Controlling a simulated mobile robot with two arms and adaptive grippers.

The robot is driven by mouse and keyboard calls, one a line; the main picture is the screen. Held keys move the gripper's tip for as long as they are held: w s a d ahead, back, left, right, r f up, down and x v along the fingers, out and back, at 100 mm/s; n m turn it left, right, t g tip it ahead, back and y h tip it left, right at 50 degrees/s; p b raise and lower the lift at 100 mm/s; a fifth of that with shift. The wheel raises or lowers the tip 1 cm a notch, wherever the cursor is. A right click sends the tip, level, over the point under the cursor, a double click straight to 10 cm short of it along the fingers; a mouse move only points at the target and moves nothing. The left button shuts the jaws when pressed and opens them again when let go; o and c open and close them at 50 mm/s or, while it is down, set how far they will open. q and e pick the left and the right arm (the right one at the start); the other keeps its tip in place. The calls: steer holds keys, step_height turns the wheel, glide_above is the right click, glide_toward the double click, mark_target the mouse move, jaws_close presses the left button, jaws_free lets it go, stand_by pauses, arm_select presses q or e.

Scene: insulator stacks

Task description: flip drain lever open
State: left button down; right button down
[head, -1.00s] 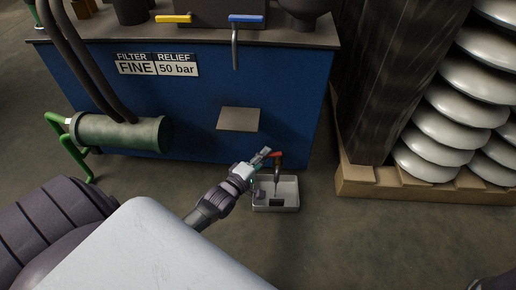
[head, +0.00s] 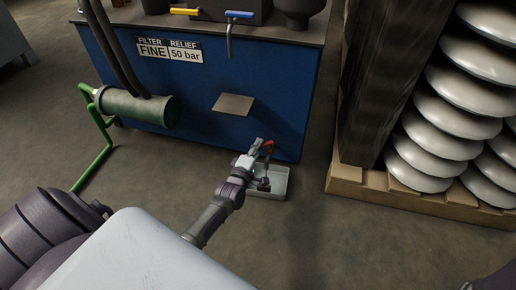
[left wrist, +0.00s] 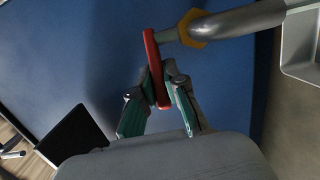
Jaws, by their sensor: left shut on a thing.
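The red drain lever (head: 269,145) sits low at the front of the blue cabinet (head: 215,75), above a grey drip tray (head: 280,180). My left gripper (head: 258,146) is at the lever. In the left wrist view, the red lever (left wrist: 152,60) stands nearly upright in the picture, its lower end between the teal-padded fingers of my left gripper (left wrist: 163,90), which is shut on it. A brass-coloured hex nut (left wrist: 191,28) and a grey pipe (left wrist: 240,20) lie to the right of the lever.
A green cylinder (head: 135,108) with a green pipe frame (head: 95,160) stands left of my left arm. A wooden pallet (head: 360,184) with stacked white insulators (head: 420,165) is at the right. A small metal plate (head: 233,104) juts from the cabinet above the lever.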

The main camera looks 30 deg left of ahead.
arm_select(q)
steer(key=shift+a, duration=0.1)
steer(key=c, duration=1.2)
jaws_free()
